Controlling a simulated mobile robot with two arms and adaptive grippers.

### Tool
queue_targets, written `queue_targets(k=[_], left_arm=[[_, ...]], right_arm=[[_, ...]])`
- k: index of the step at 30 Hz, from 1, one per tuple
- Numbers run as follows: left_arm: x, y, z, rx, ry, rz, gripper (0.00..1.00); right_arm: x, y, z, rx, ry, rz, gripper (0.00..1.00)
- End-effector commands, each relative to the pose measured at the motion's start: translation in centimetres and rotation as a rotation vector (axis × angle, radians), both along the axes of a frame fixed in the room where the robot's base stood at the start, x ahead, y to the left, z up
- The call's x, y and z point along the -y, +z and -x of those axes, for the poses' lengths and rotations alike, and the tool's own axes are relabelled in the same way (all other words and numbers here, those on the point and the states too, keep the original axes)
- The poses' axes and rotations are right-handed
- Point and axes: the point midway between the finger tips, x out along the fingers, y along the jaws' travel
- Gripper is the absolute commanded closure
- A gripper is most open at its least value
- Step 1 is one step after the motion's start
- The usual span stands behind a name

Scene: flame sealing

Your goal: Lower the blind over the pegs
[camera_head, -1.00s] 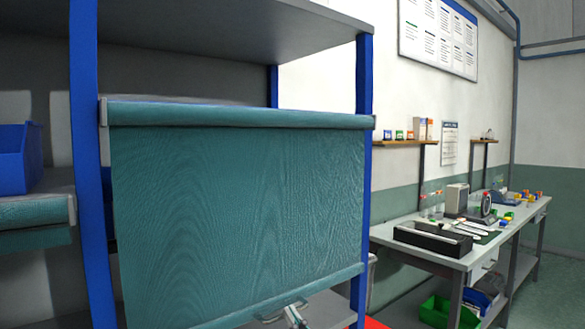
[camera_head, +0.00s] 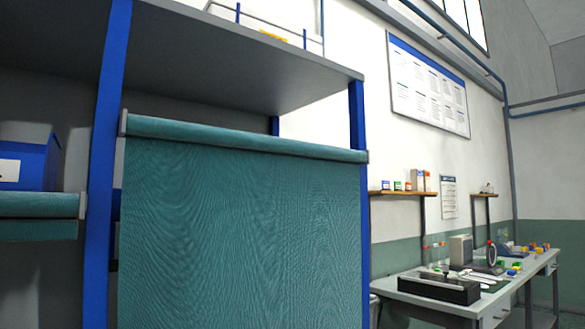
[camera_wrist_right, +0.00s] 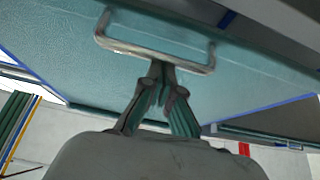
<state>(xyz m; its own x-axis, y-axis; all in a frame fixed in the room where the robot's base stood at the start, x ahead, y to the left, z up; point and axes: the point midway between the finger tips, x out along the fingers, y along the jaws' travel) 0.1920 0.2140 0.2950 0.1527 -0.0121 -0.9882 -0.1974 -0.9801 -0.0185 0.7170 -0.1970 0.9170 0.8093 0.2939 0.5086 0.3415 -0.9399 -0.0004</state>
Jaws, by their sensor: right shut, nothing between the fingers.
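The teal blind (camera_head: 240,235) hangs from its roller (camera_head: 240,138) between two blue posts in the head view and runs down past the bottom of the picture. In the right wrist view, its textured sheet (camera_wrist_right: 75,60) fills much of the top, with a metal bar handle (camera_wrist_right: 155,50) in front of it. My right gripper (camera_wrist_right: 163,72) is shut and empty, with its fingertips right at the handle bar. I cannot tell whether they touch it. My left gripper is in neither view. I see no pegs.
A grey shelf board (camera_head: 230,55) is above the blind. At left, a second short teal blind (camera_head: 40,205) sits below a blue bin (camera_head: 30,160). At right, a workbench (camera_head: 430,295) carries a black tray and small items.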

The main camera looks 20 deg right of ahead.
Motion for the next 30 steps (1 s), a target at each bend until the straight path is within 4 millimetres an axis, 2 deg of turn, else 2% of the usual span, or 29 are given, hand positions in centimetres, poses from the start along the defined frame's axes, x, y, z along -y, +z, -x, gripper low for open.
queue_targets(k=[3, 9, 22, 26, 30], left_arm=[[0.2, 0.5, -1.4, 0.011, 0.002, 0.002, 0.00], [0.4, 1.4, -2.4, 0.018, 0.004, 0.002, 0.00], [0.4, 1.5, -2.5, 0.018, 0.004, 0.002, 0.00], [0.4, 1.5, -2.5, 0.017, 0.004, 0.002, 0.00], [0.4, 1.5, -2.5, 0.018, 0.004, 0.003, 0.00]], right_arm=[[0.0, -0.9, -0.6, -0.001, 0.000, 0.000, 1.00], [0.0, -1.2, -1.0, -0.003, 0.000, 0.001, 1.00], [0.0, -1.5, -1.1, -0.010, -0.001, 0.003, 1.00], [0.2, -1.9, -0.6, -0.012, -0.002, 0.003, 1.00], [0.9, -3.0, 1.2, -0.011, -0.002, 0.004, 1.00]])
